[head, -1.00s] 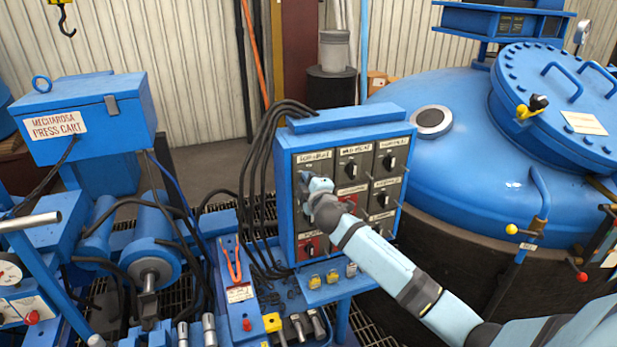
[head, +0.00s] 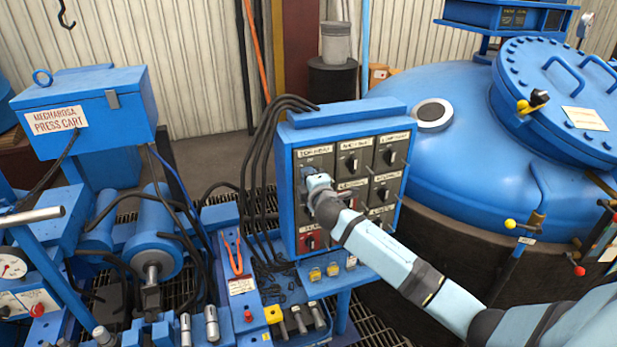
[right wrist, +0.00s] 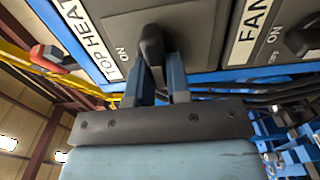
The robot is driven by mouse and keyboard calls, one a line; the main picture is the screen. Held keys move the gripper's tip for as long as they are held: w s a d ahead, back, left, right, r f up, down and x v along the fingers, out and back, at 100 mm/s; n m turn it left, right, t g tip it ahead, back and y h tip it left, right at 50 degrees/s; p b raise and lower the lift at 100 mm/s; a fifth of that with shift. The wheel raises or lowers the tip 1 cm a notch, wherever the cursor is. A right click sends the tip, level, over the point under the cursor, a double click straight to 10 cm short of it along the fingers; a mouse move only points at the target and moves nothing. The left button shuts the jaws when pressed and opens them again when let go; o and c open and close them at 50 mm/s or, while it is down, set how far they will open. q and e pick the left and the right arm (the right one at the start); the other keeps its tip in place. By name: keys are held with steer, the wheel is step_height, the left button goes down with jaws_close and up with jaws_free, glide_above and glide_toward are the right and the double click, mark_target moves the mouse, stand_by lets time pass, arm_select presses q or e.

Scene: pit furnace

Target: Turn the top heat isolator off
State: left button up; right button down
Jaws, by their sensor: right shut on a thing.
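The top heat isolator (head: 319,157) is the grey unit at the upper left of the blue switch panel (head: 345,118). Its white label reads TOP HEAT (right wrist: 92,42) in the right wrist view, with an ON mark below. Its dark knob (right wrist: 152,45) stands between the two blue fingers of my right gripper (right wrist: 160,75), which is shut on it. In the head view my right gripper (head: 309,176) covers the lower part of this isolator, so the knob is hidden there. My left gripper is out of view.
Several other isolators with dark knobs, including the fan one (right wrist: 300,40), sit close beside and below. A red-faced switch (head: 309,241) is at the panel's lower left. Black cables (head: 262,150) hang on the panel's left. A large blue furnace vessel (head: 460,125) stands right.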

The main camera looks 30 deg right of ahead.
steer(key=c, duration=1.1)
jaws_free()
steer(key=b+v, duration=0.2)
steer(key=v, duration=1.1)
steer(key=shift+s, duration=0.4)
